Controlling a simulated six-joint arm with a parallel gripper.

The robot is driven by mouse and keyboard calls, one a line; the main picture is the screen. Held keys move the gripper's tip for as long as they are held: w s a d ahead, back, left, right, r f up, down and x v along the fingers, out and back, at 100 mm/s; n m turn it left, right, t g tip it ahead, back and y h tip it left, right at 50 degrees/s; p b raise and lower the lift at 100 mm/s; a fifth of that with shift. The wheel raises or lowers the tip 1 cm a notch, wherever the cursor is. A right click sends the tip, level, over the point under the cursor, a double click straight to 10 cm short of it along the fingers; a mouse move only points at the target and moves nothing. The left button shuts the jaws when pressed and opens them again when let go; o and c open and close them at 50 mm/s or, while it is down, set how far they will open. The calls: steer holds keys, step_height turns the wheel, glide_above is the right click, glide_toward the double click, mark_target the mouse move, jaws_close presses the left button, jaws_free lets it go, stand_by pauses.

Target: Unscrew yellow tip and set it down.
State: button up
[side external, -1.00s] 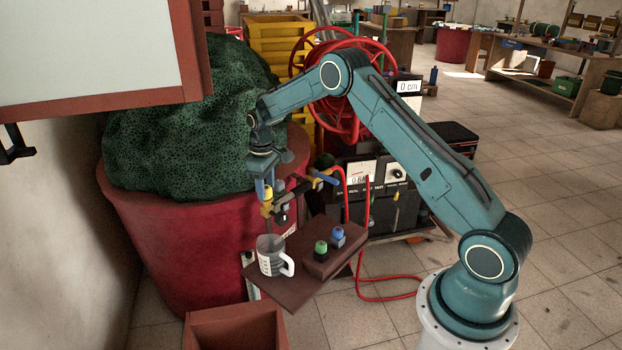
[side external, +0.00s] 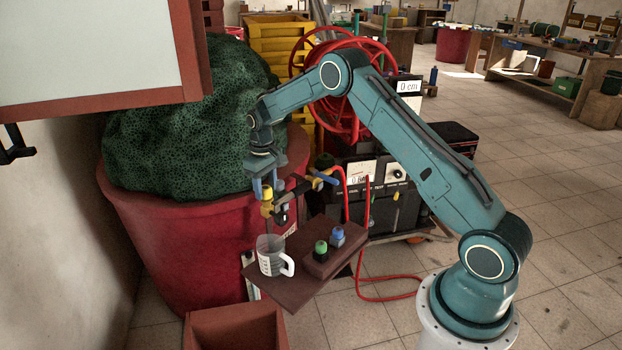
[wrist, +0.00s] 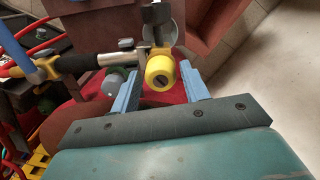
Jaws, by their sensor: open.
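The yellow tip (side external: 267,193) sits upright on top of the brass fitting (side external: 267,209) at the end of the spray lance (side external: 302,190). In the wrist view the yellow tip (wrist: 161,73) is round, with a dark centre facing the camera. My gripper (side external: 267,184) is above it, pointing down. In the wrist view my gripper (wrist: 159,69) is open, its two blue fingers on either side of the tip with visible gaps. Whether the tip's thread is loosened cannot be told.
A clear measuring jug (side external: 270,262) stands below the fitting on a brown stand (side external: 297,296). A green tip (side external: 320,247) and a blue tip (side external: 337,233) stand on a raised block (side external: 345,248). A red tub (side external: 190,255) with green netting (side external: 180,135) is behind.

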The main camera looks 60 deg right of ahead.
steer(key=shift+m, duration=0.3)
steer(key=shift+m, duration=0.7)
steer(key=shift+m, duration=0.8)
steer(key=shift+m, duration=0.3)
steer(key=shift+m, duration=0.6)
steer(key=shift+m, duration=0.3)
steer(key=shift+m, duration=0.6)
